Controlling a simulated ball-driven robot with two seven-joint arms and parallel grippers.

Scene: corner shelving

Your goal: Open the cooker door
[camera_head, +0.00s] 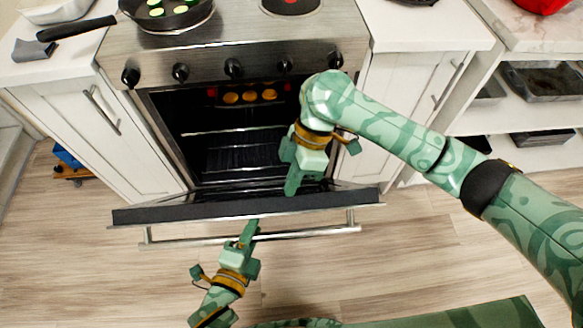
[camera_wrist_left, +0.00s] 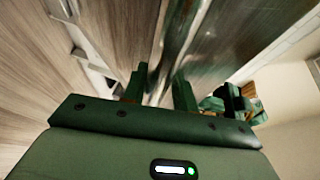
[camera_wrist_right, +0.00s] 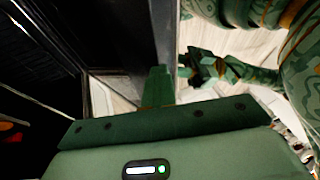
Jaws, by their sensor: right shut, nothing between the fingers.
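The cooker (camera_head: 210,62) stands in the middle of the head view. Its door (camera_head: 180,212) is tilted partway down, leaving a wide gap into the dark oven. The silver door handle (camera_head: 310,233) runs along the door's outer side. My left gripper (camera_head: 250,228) is at the handle from below. In the left wrist view its fingers (camera_wrist_left: 160,90) are apart, with a metal bar running between or just beyond them; contact is unclear. My right gripper (camera_head: 291,188) is shut and empty at the inner side of the door near its top edge; its closed fingers show in the right wrist view (camera_wrist_right: 158,88).
White cabinets flank the cooker on the left (camera_head: 80,130) and right (camera_head: 420,85). A pan (camera_head: 165,14) with green slices sits on top. Round orange food (camera_head: 250,96) lies inside the oven. Open shelves (camera_head: 530,112) stand at the right. The wooden floor in front is clear.

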